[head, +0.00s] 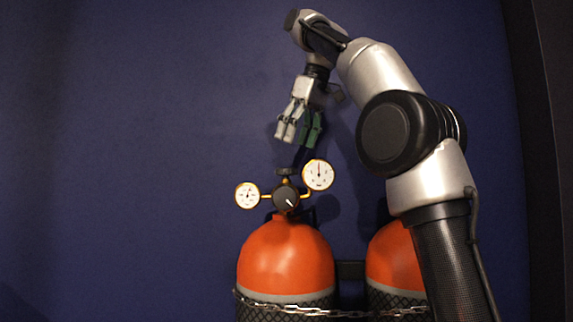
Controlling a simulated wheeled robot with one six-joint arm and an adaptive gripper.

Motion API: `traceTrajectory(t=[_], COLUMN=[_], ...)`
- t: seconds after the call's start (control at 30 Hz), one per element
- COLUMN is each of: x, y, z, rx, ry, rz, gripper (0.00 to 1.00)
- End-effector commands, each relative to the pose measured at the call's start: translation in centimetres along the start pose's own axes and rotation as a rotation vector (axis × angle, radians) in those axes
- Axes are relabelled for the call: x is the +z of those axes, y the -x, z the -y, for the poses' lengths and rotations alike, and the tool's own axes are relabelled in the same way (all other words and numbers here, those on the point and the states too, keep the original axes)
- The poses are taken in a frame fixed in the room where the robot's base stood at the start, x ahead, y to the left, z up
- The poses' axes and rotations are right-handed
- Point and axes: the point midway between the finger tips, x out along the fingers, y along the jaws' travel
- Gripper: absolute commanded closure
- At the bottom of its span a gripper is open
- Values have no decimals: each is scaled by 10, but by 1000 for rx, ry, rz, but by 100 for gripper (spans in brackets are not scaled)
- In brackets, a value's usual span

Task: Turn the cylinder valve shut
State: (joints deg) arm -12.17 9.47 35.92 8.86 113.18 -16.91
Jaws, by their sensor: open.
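An orange gas cylinder (286,262) stands upright at the lower middle of the head view. On its top sits a valve and regulator with a dark round knob (286,196) bearing a white mark. A smaller dark handwheel (287,171) shows just above that knob. One round gauge (247,195) is on the left and a larger gauge (318,175) on the right. My gripper (299,139) points down above the handwheel, open and empty, with a gap between its fingertips and the valve.
A second orange cylinder (392,262) stands to the right, partly hidden by my arm. A chain (300,309) runs across both cylinders. A dark blue wall (130,130) is behind them. The space left of the cylinders looks free.

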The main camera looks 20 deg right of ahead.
Motion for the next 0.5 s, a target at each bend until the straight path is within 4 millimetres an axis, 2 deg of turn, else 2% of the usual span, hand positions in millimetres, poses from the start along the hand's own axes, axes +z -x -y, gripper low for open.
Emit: traceTrajectory(t=[0.3,0.5], x=[1,1], y=[-44,-66], z=[1,0], rx=[-3,-2], ry=[0,0], rz=[5,4], gripper=[31,31])
